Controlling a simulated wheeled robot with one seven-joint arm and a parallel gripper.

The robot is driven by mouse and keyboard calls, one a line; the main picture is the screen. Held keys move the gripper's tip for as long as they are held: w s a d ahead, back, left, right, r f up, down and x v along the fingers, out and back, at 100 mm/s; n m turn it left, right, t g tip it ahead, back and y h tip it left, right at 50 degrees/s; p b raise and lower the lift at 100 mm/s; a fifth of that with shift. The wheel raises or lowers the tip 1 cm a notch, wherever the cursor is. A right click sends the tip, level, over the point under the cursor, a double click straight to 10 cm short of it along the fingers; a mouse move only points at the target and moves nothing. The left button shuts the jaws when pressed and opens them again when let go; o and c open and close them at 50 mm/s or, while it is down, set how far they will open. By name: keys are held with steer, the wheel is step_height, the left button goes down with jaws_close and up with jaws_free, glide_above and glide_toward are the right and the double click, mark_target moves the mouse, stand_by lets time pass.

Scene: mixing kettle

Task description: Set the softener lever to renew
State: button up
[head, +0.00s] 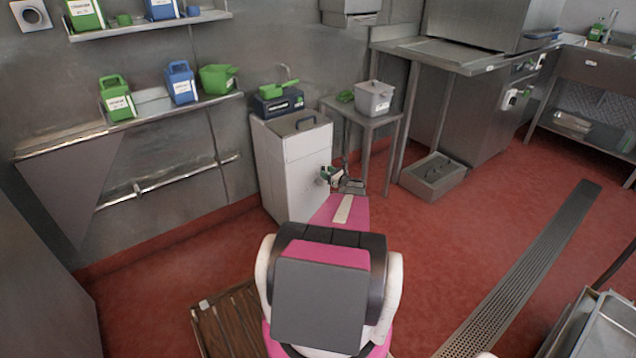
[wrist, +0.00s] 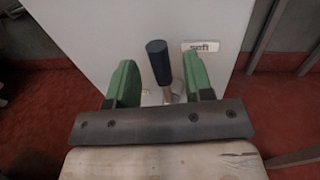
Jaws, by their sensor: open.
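The softener (head: 292,165) is a white cabinet against the back wall, with a dark handle on its lid. In the wrist view its white face (wrist: 100,30) carries a small label (wrist: 201,47) with dark lettering. The softener lever (wrist: 158,62) has a dark cylindrical grip on a metal stem and points up, slightly tilted. My gripper (wrist: 162,85) is open, with its green fingers on either side of the lever and a gap visible at each side. In the head view my gripper (head: 331,176) is at the cabinet's right side, and the lever there is too small to make out.
A small steel table (head: 362,112) with a grey bin (head: 374,98) stands just right of the softener. A grey floor box (head: 433,176) lies further right. A wall shelf (head: 130,121) holds green and blue containers at left. Red floor is open at right, crossed by a drain grate (head: 530,265).

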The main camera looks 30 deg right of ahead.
steer(key=shift+x, duration=1.3)
steer(key=shift+w, duration=0.15)
jaws_close()
steer(key=shift+a+n, duration=0.5)
steer(key=shift+a, duration=0.1)
steer(key=a+f+n, duration=0.1)
steer(key=n, duration=0.1)
steer(key=a+n+g+h, duration=0.1)
steer(key=a+n, duration=0.1)
steer(key=a+f+n, duration=0.1)
steer(key=a+n, duration=0.1)
steer(key=n, duration=0.1)
steer(key=shift+s+a+f, duration=0.25)
steer(key=shift+s+f, duration=0.05)
steer(key=shift+f, duration=0.05)
steer(key=a+f+n+h, duration=0.1)
steer(key=f+n, duration=0.3)
steer(key=a+f+n+h, duration=0.1)
steer(key=f+n, duration=0.1)
steer(key=n, duration=0.1)
steer(key=shift+a+f+g+h, duration=0.15)
steer(key=shift+a+g+h, duration=0.15)
steer(key=shift+c, duration=1.4)
jaws_free()
steer(key=shift+f, duration=0.1)
steer(key=o, duration=0.4)
